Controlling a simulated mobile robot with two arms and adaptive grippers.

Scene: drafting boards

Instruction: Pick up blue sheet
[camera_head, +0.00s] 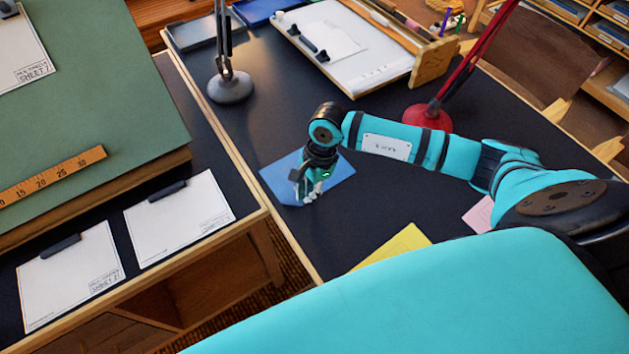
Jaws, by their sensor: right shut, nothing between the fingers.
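The blue sheet (338,174) lies flat on the dark desk top, near the desk's left edge. I cannot tell whether the fingertips touch the paper. My left gripper does not show.
A yellow sheet (398,246) and a pink sheet (479,214) lie on the desk (260,120) nearer me. A grey lamp base (230,87), a red lamp base (428,118) and a white board (372,74) stand behind. A green drafting board (90,110) is at left.

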